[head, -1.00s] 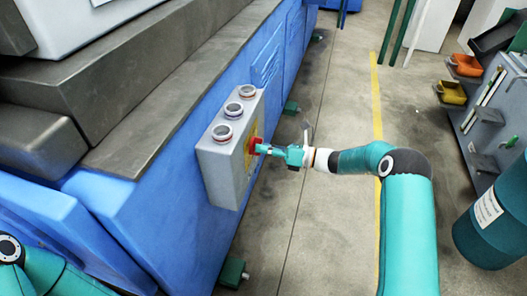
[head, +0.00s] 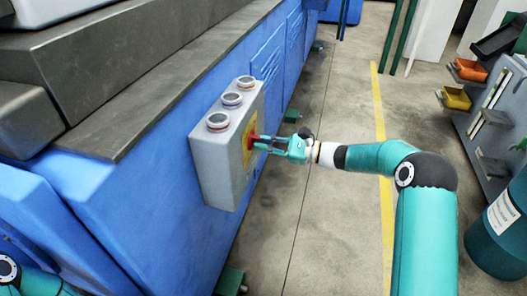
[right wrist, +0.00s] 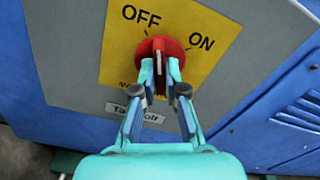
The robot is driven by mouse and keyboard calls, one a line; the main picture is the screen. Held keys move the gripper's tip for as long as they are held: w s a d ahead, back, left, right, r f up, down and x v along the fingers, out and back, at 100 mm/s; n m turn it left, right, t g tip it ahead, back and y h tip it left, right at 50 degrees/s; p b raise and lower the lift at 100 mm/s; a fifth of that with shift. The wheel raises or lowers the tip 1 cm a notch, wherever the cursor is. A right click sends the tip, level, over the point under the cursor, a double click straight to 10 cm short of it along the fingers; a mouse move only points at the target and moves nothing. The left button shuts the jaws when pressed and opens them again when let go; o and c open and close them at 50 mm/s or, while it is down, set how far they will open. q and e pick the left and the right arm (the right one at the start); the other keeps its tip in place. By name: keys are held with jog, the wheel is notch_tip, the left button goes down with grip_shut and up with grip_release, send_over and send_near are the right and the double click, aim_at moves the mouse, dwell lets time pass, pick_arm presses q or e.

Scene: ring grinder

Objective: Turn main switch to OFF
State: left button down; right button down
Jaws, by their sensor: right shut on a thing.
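The main switch is a red rotary knob (right wrist: 162,50) on a yellow plate (right wrist: 215,20) marked OFF and ON. The plate is on the side of a grey switch box (head: 218,165), and the red knob also shows in the head view (head: 252,142). My right gripper (right wrist: 160,75) is shut on the knob's raised grip, one finger on each side. The grip points up in the wrist view, between the OFF and ON marks. The fingers hide its lower part. My left gripper is out of view; only part of the left arm shows at the lower left.
The box is fixed to a blue machine (head: 150,175) and carries several round buttons on top. The concrete floor (head: 325,215) beside my right arm is clear. A shelf unit (head: 485,135) and a teal drum (head: 500,235) stand at the right.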

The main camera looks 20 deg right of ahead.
jog(key=shift+d+f+n+b, duration=0.15)
jog(key=shift+n+b, duration=1.95)
jog(key=shift+b, duration=0.05)
jog(key=c, duration=1.3)
grip_release()
jog(key=shift+w, duration=0.1)
jog(key=shift+o, duration=0.4)
jog(key=v, duration=1.2)
